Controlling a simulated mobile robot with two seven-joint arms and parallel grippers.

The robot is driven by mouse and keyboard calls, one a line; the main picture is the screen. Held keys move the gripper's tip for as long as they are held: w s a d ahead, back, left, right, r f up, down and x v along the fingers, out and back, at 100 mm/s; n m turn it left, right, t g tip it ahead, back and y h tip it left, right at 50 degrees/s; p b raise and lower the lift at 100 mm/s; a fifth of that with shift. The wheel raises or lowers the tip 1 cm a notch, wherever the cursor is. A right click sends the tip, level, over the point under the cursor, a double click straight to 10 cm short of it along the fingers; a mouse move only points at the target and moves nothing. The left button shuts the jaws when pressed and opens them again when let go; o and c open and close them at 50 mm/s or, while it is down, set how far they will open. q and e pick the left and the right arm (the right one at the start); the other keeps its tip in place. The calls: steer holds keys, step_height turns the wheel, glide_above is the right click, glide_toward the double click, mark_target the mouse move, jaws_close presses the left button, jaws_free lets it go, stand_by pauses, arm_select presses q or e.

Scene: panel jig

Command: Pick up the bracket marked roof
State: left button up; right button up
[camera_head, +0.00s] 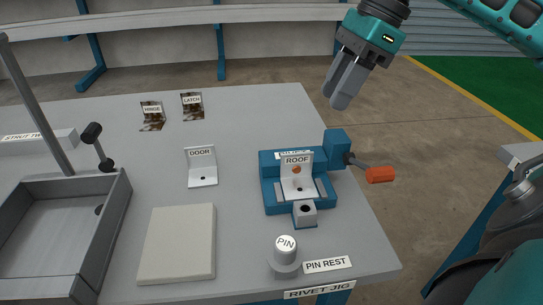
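The bracket marked ROOF (297,184) is a pale L-shaped piece with an upright labelled face. It sits in the blue rivet jig (270,197) at the right of the table, with an orange-brown spot at its middle. My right gripper (338,100) hangs above and beyond the jig, past the table's right edge, with its fingers pointing down. It is clear of the bracket and nothing shows between its fingers. The fingers look close together, and the angle hides any gap. My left gripper is not in view.
A bracket marked DOOR (201,167) stands left of the jig. An orange clamp handle (380,174) sticks out right. The pin (286,250) stands in front. A pale square pad (177,243), a grey tray (115,225) and the HINGE (152,120) and LATCH (192,110) patches share the table (245,120).

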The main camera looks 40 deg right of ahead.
glide_above(300, 154)
steer(key=d, duration=0.2)
steer(key=f, duration=0.6)
steer(key=shift+s+d+f+p, duration=0.15)
steer(key=shift+s+f+p, duration=0.05)
steer(key=shift+s+p, duration=0.2)
steer(key=shift+w+a+f, duration=0.1)
steer(key=shift+a+f, duration=0.15)
steer(key=shift+f, duration=0.35)
steer(key=x, duration=0.4)
steer(key=shift+f, duration=0.1)
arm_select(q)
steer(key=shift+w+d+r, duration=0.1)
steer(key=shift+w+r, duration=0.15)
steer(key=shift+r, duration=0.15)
arm_select(e)
steer(key=shift+f, duration=0.15)
jaws_close()
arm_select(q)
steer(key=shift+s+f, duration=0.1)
arm_select(e)
steer(key=shift+a+f, duration=0.1)
